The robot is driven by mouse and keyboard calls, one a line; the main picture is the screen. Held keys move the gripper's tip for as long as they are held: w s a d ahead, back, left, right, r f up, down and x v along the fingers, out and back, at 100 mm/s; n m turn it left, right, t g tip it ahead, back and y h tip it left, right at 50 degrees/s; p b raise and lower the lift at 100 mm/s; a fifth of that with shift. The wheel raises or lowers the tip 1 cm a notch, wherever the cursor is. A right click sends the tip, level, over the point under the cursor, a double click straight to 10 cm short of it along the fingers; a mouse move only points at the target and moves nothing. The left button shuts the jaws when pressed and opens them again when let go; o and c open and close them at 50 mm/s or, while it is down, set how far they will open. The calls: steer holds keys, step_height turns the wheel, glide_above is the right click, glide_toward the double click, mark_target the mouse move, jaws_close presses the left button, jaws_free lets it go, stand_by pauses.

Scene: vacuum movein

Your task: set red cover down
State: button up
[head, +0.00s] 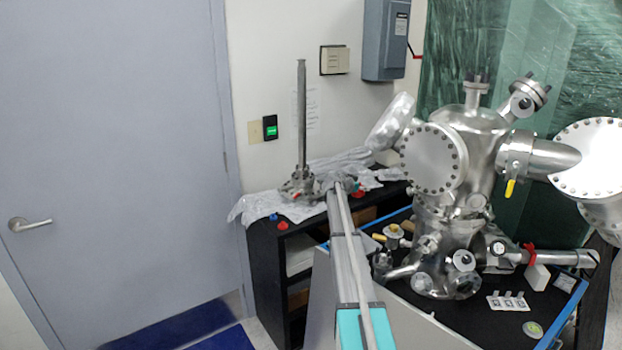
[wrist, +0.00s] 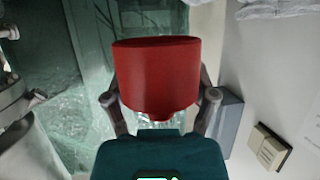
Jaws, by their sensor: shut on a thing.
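The red cover (wrist: 157,75) is a smooth, cup-shaped piece that fills the middle of the wrist view. My gripper (wrist: 160,97) is shut on it, with one dark finger on each side. In the head view my arm reaches out to the black shelf unit (head: 263,250), and its far end is small among the metal parts and clear wrap there. I cannot clearly make out the held cover in that view. Whether the cover touches anything beneath it is hidden.
Crumpled clear wrap (head: 270,206) covers part of the shelf top. A small red piece (head: 283,226) and a blue one (head: 273,217) lie near its front edge. A metal part with a tall rod (head: 302,120) stands there. The steel vacuum chamber (head: 455,160) is to the right.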

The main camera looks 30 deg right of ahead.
steer(key=w+a+f+n+t+y+b, duration=0.1)
steer(key=w+a+f+b, duration=0.1)
steer(key=a, duration=1.2)
steer(key=w+a+f+n+t+b, duration=0.1)
steer(key=a+f+n+t+b, duration=0.1)
steer(key=a, duration=1.2)
steer(key=w+a+f+n+t+y+b, duration=0.1)
steer(key=w+a+f+b, duration=0.1)
steer(key=a, duration=1.2)
steer(key=s+a+f+n+t+y+b, duration=0.1)
steer(key=s+a, duration=0.4)
steer(key=a, duration=0.8)
steer(key=s+a+f+n+t+y+b, duration=0.1)
steer(key=s+a, duration=0.5)
steer(key=a, duration=0.8)
steer(key=s+a+f+n+t+y+b, duration=0.1)
steer(key=s+a+f+b, duration=0.3)
steer(key=a, duration=1)
steer(key=shift+s+f+n+t+y, duration=0.15)
steer(key=shift+s+n+t+y, duration=0.3)
steer(key=shift+s+n, duration=0.4)
steer(key=shift+s, duration=0.15)
